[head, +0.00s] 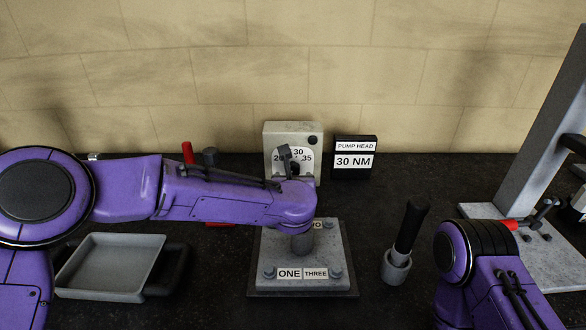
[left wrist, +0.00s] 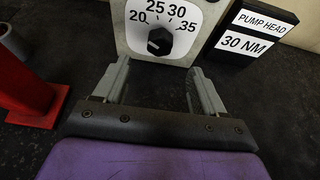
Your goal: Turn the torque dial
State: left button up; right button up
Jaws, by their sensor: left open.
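The torque dial (left wrist: 160,42) is a round black knob on a pale grey box (head: 312,172), with a white scale reading 20, 25, 30 and 35. A light mark on the knob lies toward its lower left. My left gripper (left wrist: 160,88) is open and empty, its two fingers apart just in front of the box, below the knob and not around it. In the head view the left gripper (head: 289,160) and wrist cover part of the dial. A black sign (head: 354,160) reads PUMP HEAD, 30 NM. My right gripper is not in view.
A plate with ONE and THREE labels (head: 303,284) lies below my left wrist. A grey tray (head: 110,266) is at left, and a red object (left wrist: 22,85) stands left of the gripper. A black-handled tool stands in a grey cup (head: 397,268). A grey post (head: 540,130) rises at right.

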aim_at(293, 171)
pick_arm(q)
jog(key=p+x, duration=0.2)
jog(key=x, duration=0.6)
jog(key=shift+w+f+p, duration=0.1)
jog(key=shift+w+p, duration=0.1)
jog(key=shift+p, duration=0.2)
jog(key=shift+w+f, duration=0.1)
jog(key=shift+w, duration=0.05)
jog(key=c, duration=1.1)
jog(key=shift+o, duration=0.2)
